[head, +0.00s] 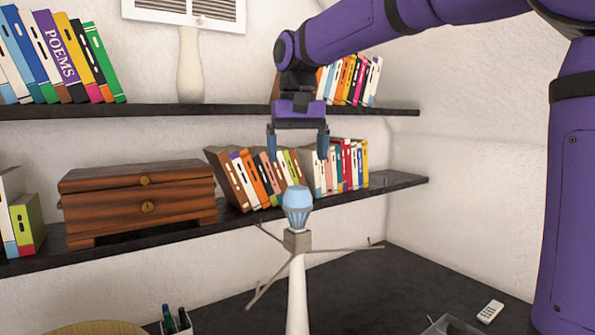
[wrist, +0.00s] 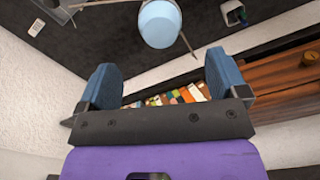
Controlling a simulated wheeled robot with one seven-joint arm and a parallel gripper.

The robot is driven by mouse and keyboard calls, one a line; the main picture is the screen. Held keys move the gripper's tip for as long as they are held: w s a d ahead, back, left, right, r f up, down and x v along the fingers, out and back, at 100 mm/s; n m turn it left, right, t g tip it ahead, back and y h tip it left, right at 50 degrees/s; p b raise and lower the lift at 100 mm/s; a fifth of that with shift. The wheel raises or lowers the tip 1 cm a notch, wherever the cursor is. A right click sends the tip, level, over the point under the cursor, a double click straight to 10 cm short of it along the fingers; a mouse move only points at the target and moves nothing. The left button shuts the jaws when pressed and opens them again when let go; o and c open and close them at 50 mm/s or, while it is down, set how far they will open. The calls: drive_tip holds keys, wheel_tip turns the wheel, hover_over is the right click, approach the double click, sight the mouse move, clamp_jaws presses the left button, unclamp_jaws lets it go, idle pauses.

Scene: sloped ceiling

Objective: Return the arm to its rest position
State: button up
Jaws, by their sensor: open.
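My gripper (head: 298,142) is open and empty, with its two blue-grey fingers pointing down in the head view. It is in front of the shelves, above a light blue bulb (head: 297,199). The bulb sits upright on a grey socket (head: 297,240) on top of a white stand with thin prongs. In the wrist view the open fingers (wrist: 163,85) have nothing between them, and the bulb (wrist: 160,23) shows beyond them, apart from both. My purple arm reaches in from the upper right of the head view.
Dark shelves hold books (head: 345,165) and a wooden chest (head: 140,200). A white vase (head: 190,65) stands on the upper shelf. The dark desk (head: 390,285) below holds a remote (head: 490,311), a clear box and a pen cup (head: 175,322). The desk's right part is mostly clear.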

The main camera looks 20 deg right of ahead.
drive_tip(key=shift+r, duration=0.45)
drive_tip(key=shift+s+d, duration=0.15)
drive_tip(key=shift+s, duration=0.1)
drive_tip(key=s+d+f+t, duration=0.1)
drive_tip(key=s+d+f, duration=0.1)
drive_tip(key=s+f, duration=0.2)
drive_tip(key=s+d+f+n+t, duration=0.1)
drive_tip(key=s+f, duration=0.4)
drive_tip(key=s, duration=0.6)
drive_tip(key=s+d+f+t, duration=0.3)
drive_tip(key=s+f, duration=0.1)
drive_tip(key=s, duration=0.4)
drive_tip(key=shift+s+d+f+n, duration=0.25)
drive_tip(key=shift+f+n, duration=0.1)
drive_tip(key=shift+n, duration=0.05)
